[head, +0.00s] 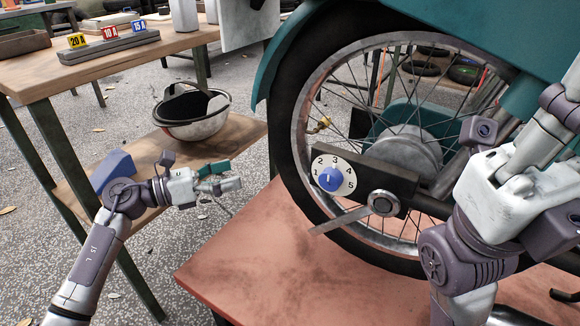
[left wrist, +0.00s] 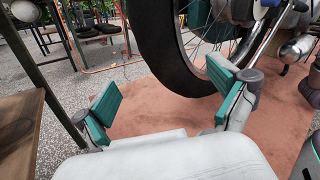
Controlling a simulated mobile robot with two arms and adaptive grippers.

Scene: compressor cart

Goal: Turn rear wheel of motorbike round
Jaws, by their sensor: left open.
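The motorbike's rear wheel (head: 286,130) has a black tyre, a silver rim, spokes and a grey hub, partly under a teal fender. My left gripper (head: 226,178) is left of the tyre and apart from it, above the reddish platform's left side. In the left wrist view the green-padded fingers (left wrist: 165,105) are spread wide and empty, with the tyre (left wrist: 160,45) beyond them. My right arm covers the wheel's right part; its gripper (head: 517,187) is seen too poorly to tell the state of its fingers.
A dark swingarm (head: 362,178) with a numbered dial (head: 345,184) and axle lever (head: 340,220) crosses the wheel. A reddish platform (head: 250,260) lies below. At left are a wooden bench (head: 130,50) and a lower shelf (head: 240,133) holding a bowl-shaped helmet (head: 195,127).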

